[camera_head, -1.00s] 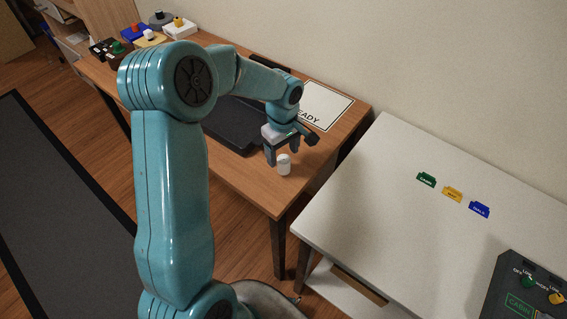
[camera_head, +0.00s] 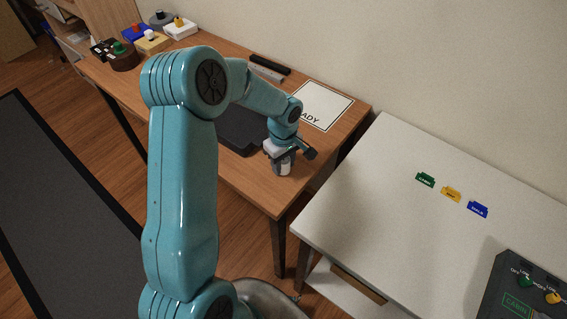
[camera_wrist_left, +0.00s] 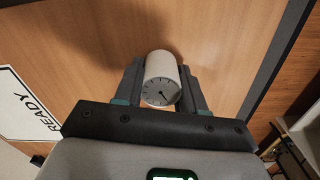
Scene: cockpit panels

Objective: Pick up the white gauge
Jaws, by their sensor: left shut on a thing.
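The white gauge (camera_wrist_left: 161,80) is a small white cylinder with a dial face and a dark needle, seen between the fingers in the left wrist view. In the head view the gauge (camera_head: 285,169) shows partly between the fingers, near the front right corner of the wooden table. My left gripper (camera_head: 284,170) is shut on the gauge, with one finger on each side; it also shows in the left wrist view (camera_wrist_left: 161,84). The gauge appears to be at the tabletop; I cannot tell if it touches. My right gripper is not in view.
A dark tray (camera_head: 238,130) and a READY card (camera_head: 322,105) lie on the wooden table (camera_head: 220,55) behind the gripper. A white table (camera_head: 400,240) with coloured tags and a dark switch panel (camera_head: 528,290) stands right, across a gap. Several coloured items stand at the far left.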

